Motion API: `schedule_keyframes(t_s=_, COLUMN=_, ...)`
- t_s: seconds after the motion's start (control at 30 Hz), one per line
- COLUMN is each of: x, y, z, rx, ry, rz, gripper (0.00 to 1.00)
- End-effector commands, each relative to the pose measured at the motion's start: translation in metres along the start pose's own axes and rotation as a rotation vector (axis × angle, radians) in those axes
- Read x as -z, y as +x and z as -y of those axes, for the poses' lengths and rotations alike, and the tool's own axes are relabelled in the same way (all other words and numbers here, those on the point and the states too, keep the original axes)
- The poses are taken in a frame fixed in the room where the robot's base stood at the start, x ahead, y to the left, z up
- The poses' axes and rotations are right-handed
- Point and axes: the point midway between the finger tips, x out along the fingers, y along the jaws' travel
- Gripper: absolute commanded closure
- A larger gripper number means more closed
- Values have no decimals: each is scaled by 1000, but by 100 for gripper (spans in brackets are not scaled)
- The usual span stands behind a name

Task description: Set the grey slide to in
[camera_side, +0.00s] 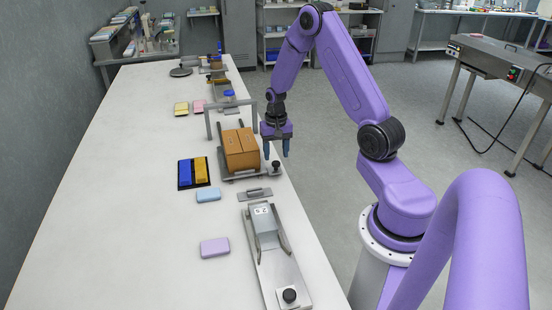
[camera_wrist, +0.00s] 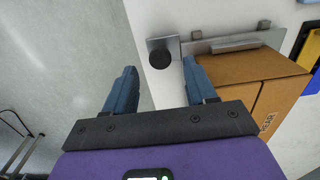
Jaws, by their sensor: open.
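My gripper (camera_side: 276,153) is open and empty, pointing down at the table's right edge. Just below it is a black knob (camera_side: 276,165) on a small grey plate beside a tray with a brown box (camera_side: 240,149). In the wrist view the knob (camera_wrist: 159,58) lies between my gripper's fingers (camera_wrist: 160,67), apart from both. A grey block (camera_side: 264,221) marked with digits sits on a long metal rail (camera_side: 279,271) nearer the camera, with another black knob (camera_side: 289,295) at its near end. No part is labelled as the grey slide; I cannot tell which it is.
The brown box (camera_wrist: 271,85) is close to the right finger. A metal frame (camera_side: 207,125) stands behind it. A small grey plate with a handle (camera_side: 255,193), a blue block (camera_side: 208,195) and a lilac block (camera_side: 215,247) lie nearer. The table's left side is clear.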

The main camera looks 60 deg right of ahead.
Motion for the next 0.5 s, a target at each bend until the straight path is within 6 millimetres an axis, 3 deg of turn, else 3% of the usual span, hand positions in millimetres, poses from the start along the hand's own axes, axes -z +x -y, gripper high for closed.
schedule_keyframes(t_s=0.2, x=0, y=23, z=0, rx=0, ry=0, rz=1, gripper=44)
schedule_keyframes(t_s=0.5, x=0, y=29, z=0, rx=1, ry=0, rz=-1, gripper=44)
